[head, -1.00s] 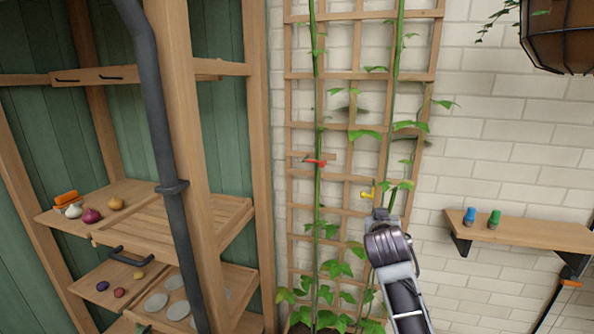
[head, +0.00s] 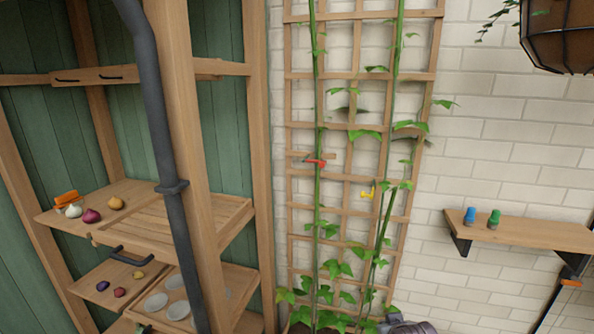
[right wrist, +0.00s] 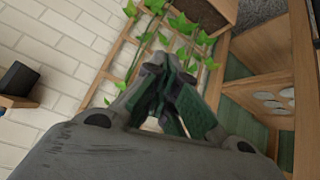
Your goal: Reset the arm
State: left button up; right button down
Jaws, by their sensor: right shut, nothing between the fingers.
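My right gripper (right wrist: 165,100) shows in the right wrist view, its fingers together and nothing between them. The trellis (right wrist: 118,60) and green vine leaves (right wrist: 184,24) lie beyond its fingertips, apart from them as far as I can tell. In the head view only a small part of my right arm shows at the bottom edge, below the trellis (head: 347,128). A red clip (head: 317,162) is at the left vine stem, and a yellow clip (head: 368,194) is on the trellis beside the right stem. My left gripper is not in view.
A wooden shelf unit (head: 262,130) on the left holds onions, a white bulb and an orange item, with several pale discs lower down. A wall shelf (head: 535,232) on the right carries a blue item (head: 470,215) and a green item (head: 494,217). A basket planter (head: 562,35) hangs upper right.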

jog(key=s+f+g+y, duration=0.1)
jog(key=s+f, duration=0.2)
jog(key=s, duration=0.3)
jog(key=s+a+f+n+g, duration=0.1)
jog(key=s+f+g, duration=0.15)
jog(key=s, duration=0.35)
jog(key=s+f+g+y, duration=0.1)
jog(key=s+f, duration=0.2)
jog(key=s, duration=0.3)
jog(key=s+f+g, duration=0.1)
jog(key=s+f, duration=0.2)
jog(key=f, duration=3.1)
jog(key=s+d+f, duration=0.3)
jog(key=s+f, duration=0.6)
jog(key=s, duration=0.1)
jog(key=s+d+f+n+g, duration=0.1)
jog(key=s+d+f, duration=0.2)
jog(key=s+f, duration=0.7)
jog(key=shift+s+h, duration=0.4)
jog(key=shift+s, duration=0.3)
